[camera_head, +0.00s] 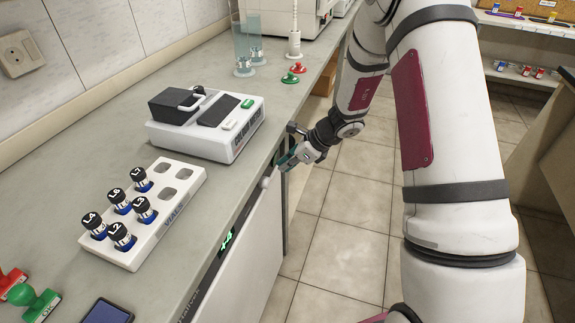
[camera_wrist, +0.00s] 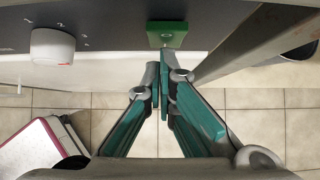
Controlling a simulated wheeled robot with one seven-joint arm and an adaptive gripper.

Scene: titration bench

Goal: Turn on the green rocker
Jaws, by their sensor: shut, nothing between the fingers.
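The green rocker (camera_wrist: 166,33) is on the dark front panel (camera_wrist: 110,22), at the top middle of the wrist view. A small ring mark shows on its face. My gripper (camera_wrist: 160,82) is shut and empty, its fingertips pointing at the panel just below the rocker in the picture. I cannot tell whether they touch it. In the head view my gripper (camera_head: 284,162) is at the front edge of the bench, by the panel's far end, and I cannot make out the rocker there.
A white knob (camera_wrist: 52,47) sits left of the rocker; it also shows in the head view (camera_head: 265,182). A grey bar (camera_wrist: 245,42) runs close on the right. On the bench stand a meter (camera_head: 210,125) and a white vial rack (camera_head: 150,215). The floor in front is clear.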

